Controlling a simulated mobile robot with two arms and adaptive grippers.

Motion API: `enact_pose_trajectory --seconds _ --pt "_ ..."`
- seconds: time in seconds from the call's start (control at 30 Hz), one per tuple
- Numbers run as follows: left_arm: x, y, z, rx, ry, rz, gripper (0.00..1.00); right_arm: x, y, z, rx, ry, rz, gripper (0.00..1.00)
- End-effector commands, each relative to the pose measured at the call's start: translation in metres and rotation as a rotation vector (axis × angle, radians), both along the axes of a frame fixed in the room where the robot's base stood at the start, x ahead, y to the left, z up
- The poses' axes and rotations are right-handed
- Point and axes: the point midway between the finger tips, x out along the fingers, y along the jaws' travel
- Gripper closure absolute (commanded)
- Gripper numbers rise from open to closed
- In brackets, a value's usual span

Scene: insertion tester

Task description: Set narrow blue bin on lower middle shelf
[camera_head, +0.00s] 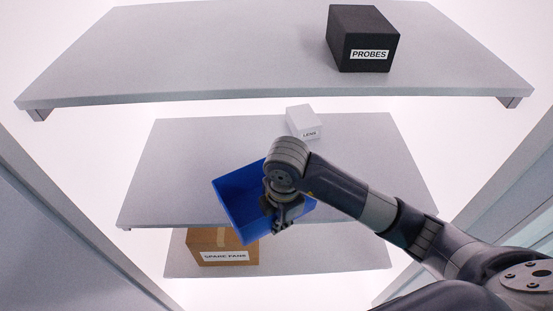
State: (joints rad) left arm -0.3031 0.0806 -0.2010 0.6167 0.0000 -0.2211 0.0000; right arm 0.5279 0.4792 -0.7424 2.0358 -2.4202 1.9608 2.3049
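The blue bin (237,200) is in the middle of the head view, tilted, in front of the middle shelf (180,165). My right gripper (281,224) is at the bin's right part, its fingers at the near edge. It appears to hold the bin, but the wrist hides part of the contact. The bin's inside faces up toward the camera and looks empty. The bin overlaps the shelf's front edge in the picture; I cannot tell whether it touches the shelf. My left gripper is not in view.
A white box marked LENS (303,121) stands at the back of the middle shelf. A black PROBES box (362,40) is on the upper shelf (200,50). A brown SPARE FANS carton (222,246) is on the lowest shelf (320,257). The middle shelf's left part is clear.

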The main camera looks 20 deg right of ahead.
Motion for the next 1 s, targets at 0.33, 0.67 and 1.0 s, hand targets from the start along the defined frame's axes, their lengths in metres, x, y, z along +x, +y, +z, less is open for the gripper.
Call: enact_pose_trajectory --seconds 0.33,0.67,1.0 --pt "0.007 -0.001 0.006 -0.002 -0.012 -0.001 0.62 0.033 -0.023 -0.001 -0.002 -0.001 -0.11 1.0" --pt "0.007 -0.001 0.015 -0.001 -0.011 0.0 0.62 0.103 -0.073 -0.009 0.001 -0.001 -0.105 1.0" --pt "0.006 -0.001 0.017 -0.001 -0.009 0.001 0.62 0.131 -0.094 -0.016 0.001 -0.001 -0.1 1.0"
